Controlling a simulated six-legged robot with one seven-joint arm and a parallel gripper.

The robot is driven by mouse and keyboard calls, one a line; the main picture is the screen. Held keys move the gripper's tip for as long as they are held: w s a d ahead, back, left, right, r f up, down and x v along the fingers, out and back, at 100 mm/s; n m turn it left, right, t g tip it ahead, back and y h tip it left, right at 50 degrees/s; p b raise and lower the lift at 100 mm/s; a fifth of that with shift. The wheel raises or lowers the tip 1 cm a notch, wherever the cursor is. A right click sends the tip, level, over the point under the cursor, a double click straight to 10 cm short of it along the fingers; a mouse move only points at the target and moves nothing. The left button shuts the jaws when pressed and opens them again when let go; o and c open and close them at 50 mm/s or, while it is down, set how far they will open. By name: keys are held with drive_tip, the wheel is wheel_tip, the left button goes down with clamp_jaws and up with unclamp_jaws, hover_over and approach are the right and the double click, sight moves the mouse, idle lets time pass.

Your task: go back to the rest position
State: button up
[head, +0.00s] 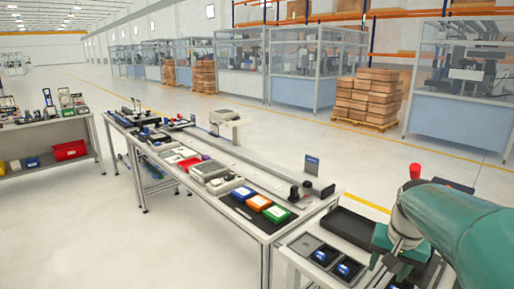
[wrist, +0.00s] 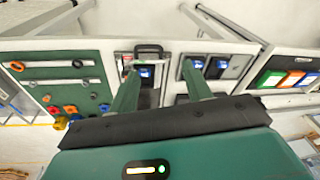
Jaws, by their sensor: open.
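My gripper (wrist: 160,72) points down over a work table in the wrist view. Its two green fingers are spread apart with nothing between them. Below and beyond the fingertips are dark trays holding blue items, one blue item (wrist: 146,72) by the left finger and another (wrist: 221,63) right of the right finger. In the head view my teal arm fills the lower right corner, above the near table. The fingertips are hard to make out there.
The near table (head: 293,262) carries a black tray (head: 345,228) and blue items. A long bench with orange and green boxes (head: 276,213) adjoins it. A tool board (wrist: 60,70) lies left in the wrist view. Open floor (head: 75,215) is at left.

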drive_tip(key=s+a+n+t, duration=0.1)
drive_tip(key=s+a+n, duration=0.2)
drive_tip(key=s+a, duration=0.3)
drive_tip(key=s+a+r+n+t, duration=0.1)
drive_tip(key=s+a+n+t, duration=0.1)
drive_tip(key=s+a+n, duration=0.2)
drive_tip(key=s+a, duration=0.3)
drive_tip(key=a, duration=0.4)
drive_tip(key=shift+s+a+r+t, duration=0.15)
drive_tip(key=shift+a+r+t, duration=0.1)
drive_tip(key=shift+a+t, duration=0.1)
drive_tip(key=shift+c, duration=1.4)
drive_tip(key=shift+d, duration=0.1)
